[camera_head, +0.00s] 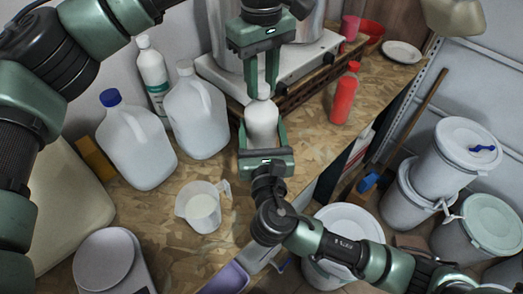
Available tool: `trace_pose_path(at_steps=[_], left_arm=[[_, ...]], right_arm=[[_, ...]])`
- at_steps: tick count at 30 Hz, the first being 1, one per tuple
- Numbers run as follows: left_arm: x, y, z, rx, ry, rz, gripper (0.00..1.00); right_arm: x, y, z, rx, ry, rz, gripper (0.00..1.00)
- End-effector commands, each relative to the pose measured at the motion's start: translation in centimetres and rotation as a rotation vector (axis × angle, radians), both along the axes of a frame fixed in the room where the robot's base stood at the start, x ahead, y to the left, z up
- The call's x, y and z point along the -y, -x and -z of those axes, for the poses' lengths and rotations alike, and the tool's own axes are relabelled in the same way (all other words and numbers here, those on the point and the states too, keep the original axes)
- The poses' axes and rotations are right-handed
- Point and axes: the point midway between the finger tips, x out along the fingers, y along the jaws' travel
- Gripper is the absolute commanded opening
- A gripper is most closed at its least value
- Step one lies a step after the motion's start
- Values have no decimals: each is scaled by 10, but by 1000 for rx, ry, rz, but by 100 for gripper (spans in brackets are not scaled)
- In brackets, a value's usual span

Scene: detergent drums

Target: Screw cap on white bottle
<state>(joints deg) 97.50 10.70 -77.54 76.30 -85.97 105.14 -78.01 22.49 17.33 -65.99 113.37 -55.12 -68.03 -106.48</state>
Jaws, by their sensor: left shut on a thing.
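The white bottle (262,122) stands upright near the middle of the workbench. My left gripper (263,92) comes down from above, and its fingertips are shut on a small white cap at the bottle's top. The cap is mostly hidden between the fingers, and I cannot tell whether it is threaded on. My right gripper (263,132) reaches in from the lower right, with its fingers closed against both sides of the bottle's body. The bottle's lower part is hidden behind this gripper.
A jug with a blue cap (135,145), another jug (196,118) and a measuring cup (203,207) stand left. A red bottle (345,93) stands right. A steel pot on a hot plate (222,78) is close behind. White drums (455,150) stand beyond the bench edge.

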Motion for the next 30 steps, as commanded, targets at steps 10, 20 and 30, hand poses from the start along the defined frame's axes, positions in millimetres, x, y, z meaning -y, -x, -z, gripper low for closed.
trace_pose_path(at_steps=[10,20,30], left_arm=[[0,0,1,-1,0,693,0],[0,0,1,-1,0,684,54],[0,0,-9,3,0,683,54]], right_arm=[[0,0,2,-4,1,1,0],[0,0,2,-4,1,1,0],[0,0,2,-4,1,1,0]])
